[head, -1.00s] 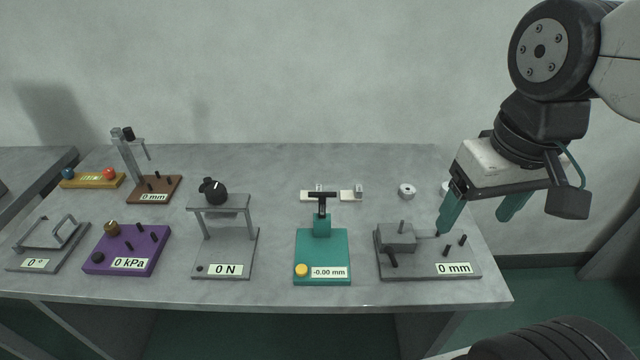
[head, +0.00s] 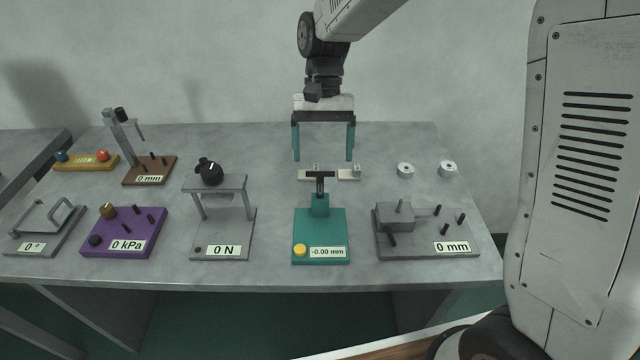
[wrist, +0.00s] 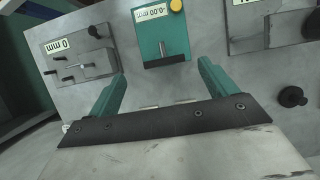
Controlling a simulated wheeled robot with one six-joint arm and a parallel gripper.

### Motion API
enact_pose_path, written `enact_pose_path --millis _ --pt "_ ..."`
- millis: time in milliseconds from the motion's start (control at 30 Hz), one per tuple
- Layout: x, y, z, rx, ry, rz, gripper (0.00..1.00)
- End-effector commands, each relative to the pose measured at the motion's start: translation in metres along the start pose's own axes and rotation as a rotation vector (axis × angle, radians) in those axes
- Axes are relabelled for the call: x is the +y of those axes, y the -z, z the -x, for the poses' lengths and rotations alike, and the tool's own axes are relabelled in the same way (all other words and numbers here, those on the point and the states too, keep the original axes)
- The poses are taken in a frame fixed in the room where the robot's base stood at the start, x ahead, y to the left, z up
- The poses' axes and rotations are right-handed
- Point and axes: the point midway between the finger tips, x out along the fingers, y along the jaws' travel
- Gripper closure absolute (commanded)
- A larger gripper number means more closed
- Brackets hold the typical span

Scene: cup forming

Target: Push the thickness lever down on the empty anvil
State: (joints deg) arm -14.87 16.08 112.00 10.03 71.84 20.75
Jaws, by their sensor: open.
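The thickness gauge is a teal plate (head: 320,240) with a yellow button and a display reading -0.00 mm. At its back stands a teal post with a black T-shaped lever (head: 321,176) on a grey stem, raised above the post. The anvil under the lever cannot be made out clearly. My gripper (head: 323,158) hangs open, its two teal fingers spread wide, above and behind the lever with nothing between them. In the wrist view the teal plate (wrist: 158,30) lies upside down at top centre, beyond the spread fingers (wrist: 160,92).
White pieces (head: 346,174) lie just behind the gauge. A grey 0 mm station (head: 420,240) stands right, a 0 N stand (head: 222,240) left, a purple 0 kPa box (head: 122,235) farther left. Bare tabletop surrounds the gauge.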

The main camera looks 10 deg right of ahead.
Motion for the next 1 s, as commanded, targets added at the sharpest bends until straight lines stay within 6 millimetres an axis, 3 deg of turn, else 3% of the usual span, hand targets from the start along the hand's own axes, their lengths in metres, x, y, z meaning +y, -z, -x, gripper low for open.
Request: enact_pose_path --millis 167,600,967,1000 --pt "-0.007 0.007 -0.015 -0.016 -0.005 -0.007 0.16" --pt "-0.006 0.005 -0.077 -0.014 -0.004 -0.007 0.16" --pt "-0.006 0.005 -0.084 -0.013 -0.004 -0.007 0.16" --pt "-0.006 0.005 -0.084 -0.013 -0.004 -0.007 0.21"
